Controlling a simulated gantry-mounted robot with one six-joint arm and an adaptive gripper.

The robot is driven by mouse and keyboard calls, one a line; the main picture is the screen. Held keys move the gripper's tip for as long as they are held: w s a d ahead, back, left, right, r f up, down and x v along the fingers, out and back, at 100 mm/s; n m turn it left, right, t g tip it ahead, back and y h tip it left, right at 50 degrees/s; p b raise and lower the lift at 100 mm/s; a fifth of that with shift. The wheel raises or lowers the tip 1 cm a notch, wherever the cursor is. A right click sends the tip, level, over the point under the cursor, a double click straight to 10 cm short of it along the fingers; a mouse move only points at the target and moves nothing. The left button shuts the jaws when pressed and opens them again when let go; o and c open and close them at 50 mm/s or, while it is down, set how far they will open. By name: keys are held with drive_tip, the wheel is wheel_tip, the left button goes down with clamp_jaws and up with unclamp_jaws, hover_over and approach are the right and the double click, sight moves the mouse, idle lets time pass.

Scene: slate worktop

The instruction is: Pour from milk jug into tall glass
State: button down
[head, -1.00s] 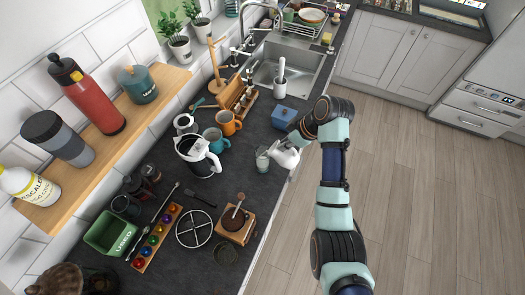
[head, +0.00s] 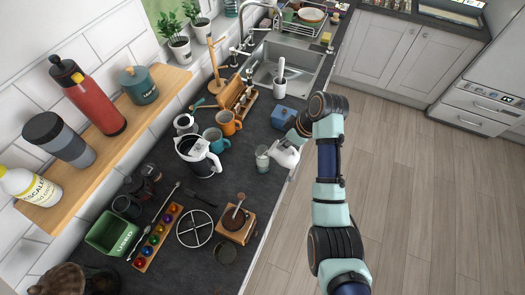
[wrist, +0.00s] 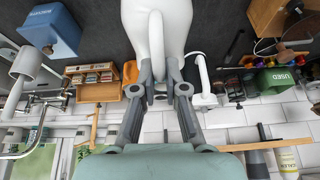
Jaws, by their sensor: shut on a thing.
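The white milk jug (head: 285,156) is near the worktop's front edge in the head view, tilted to the left. Its upper end is close beside the tall glass (head: 262,158), which stands upright on the worktop. I cannot tell the milk level in the glass or see a stream. My gripper (head: 294,142) is shut on the jug's handle. In the wrist view the jug body (wrist: 152,22) fills the top middle and its handle passes between my fingers (wrist: 160,75). The glass is not visible there, hidden behind the jug or out of view.
A white and black kettle (head: 198,157) and teal and orange mugs stand left of the glass. A blue box (head: 284,116) sits behind the jug, near my wrist. A wooden coffee grinder (head: 236,224) stands in front. Floor lies right of the worktop edge.

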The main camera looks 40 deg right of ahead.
sight(275, 146)
drive_tip(key=shift+w+a+r+g, duration=0.15)
drive_tip(key=shift+w+r+g, duration=0.15)
drive_tip(key=shift+g, duration=0.1)
idle(0.6)
drive_tip(key=shift+w+a+r+g+h, duration=0.2)
drive_tip(key=shift+w+a+g+h, duration=0.1)
drive_tip(key=shift+w+g, duration=0.3)
drive_tip(key=shift+w+a+r+g+h, duration=0.15)
drive_tip(key=shift+w+g+h, duration=0.15)
drive_tip(key=shift+w+g, duration=0.25)
idle(0.9)
